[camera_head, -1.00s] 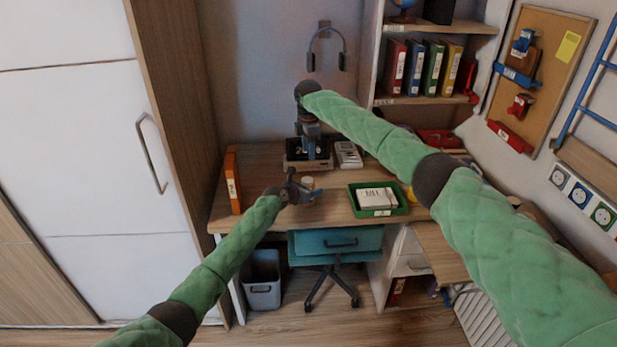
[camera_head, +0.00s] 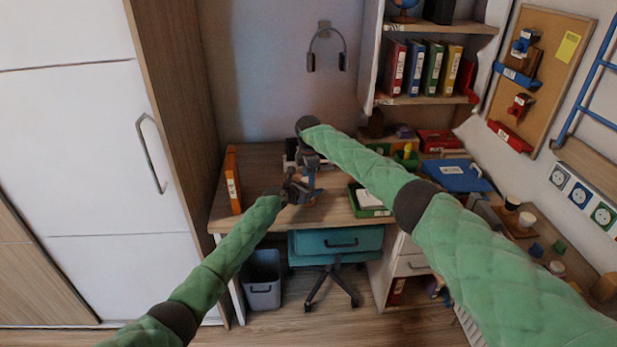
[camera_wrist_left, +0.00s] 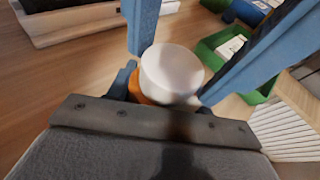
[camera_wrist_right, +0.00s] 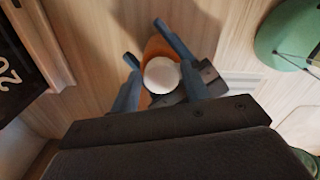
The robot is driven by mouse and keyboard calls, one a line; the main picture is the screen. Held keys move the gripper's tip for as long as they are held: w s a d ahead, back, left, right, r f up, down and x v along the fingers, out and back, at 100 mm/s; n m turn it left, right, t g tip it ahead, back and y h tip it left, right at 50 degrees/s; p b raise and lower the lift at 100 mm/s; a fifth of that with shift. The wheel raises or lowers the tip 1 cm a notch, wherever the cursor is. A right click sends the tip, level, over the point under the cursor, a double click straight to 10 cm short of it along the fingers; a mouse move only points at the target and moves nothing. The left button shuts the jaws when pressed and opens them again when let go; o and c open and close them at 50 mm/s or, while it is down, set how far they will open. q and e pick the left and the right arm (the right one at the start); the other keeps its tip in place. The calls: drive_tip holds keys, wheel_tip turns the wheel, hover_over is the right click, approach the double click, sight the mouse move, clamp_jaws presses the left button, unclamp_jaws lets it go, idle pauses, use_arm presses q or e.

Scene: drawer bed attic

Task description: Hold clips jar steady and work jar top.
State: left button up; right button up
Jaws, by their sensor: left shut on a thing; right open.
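The clips jar has an orange body and a round white lid (camera_wrist_right: 161,75). It stands over the desk (camera_head: 335,212); the left wrist view shows its lid (camera_wrist_left: 172,72) from above. In the head view the grippers mostly hide it. My left gripper (camera_head: 303,190) is shut on the jar's body, with its fingers on both sides below the lid. My right gripper (camera_head: 311,180) is above it, open, with its blue fingers on either side of the lid. A small gap seems to remain at the lid, but contact is hard to tell.
A green tray (camera_head: 357,208) with a white box stands right of the jar, partly behind my right arm. An orange binder (camera_head: 232,180) stands at the desk's left end. A microscope behind the jar is mostly hidden. The desk front near the jar is clear.

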drive_tip(key=c, duration=0.7)
drive_tip(key=shift+c, duration=0.2)
drive_tip(key=shift+n, duration=0.3)
drive_tip(key=n, duration=0.5)
drive_tip(key=shift+a, duration=0.1)
drive_tip(key=n, duration=0.6)
drive_tip(key=shift+w+a, duration=0.1)
drive_tip(key=shift+n, duration=0.3)
drive_tip(key=o, duration=0.7)
